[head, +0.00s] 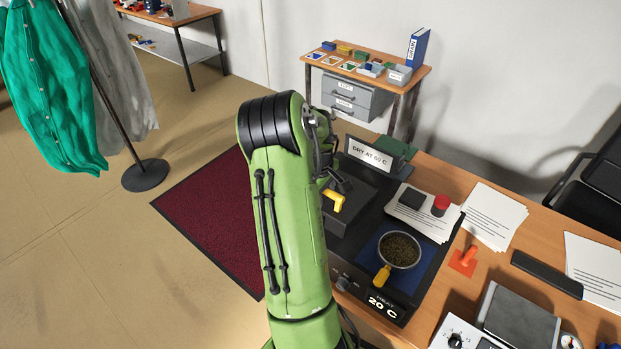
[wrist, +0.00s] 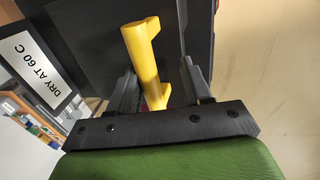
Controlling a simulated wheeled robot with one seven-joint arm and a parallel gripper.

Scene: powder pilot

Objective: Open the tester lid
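A dark box with a dark lid (head: 350,222) stands at the left end of the wooden bench, behind my arm. A yellow handle (head: 335,201) sticks up from it; part of the box is hidden by my arm. In the wrist view the yellow handle (wrist: 145,62) lies against the dark panel (wrist: 95,35). My gripper (wrist: 160,85) has one finger on each side of the handle's near part. A gap shows between the handle and the right finger, so the fingers are open. In the head view the fingers are small and partly hidden.
A sign reading "DRY AT 60 C" (head: 367,153) stands just behind the box. A heater showing 20 C (head: 385,303) is to the right, with a pan of dark grains (head: 401,249) on its blue pad. Papers (head: 493,216) and an orange stamp (head: 464,260) lie farther right.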

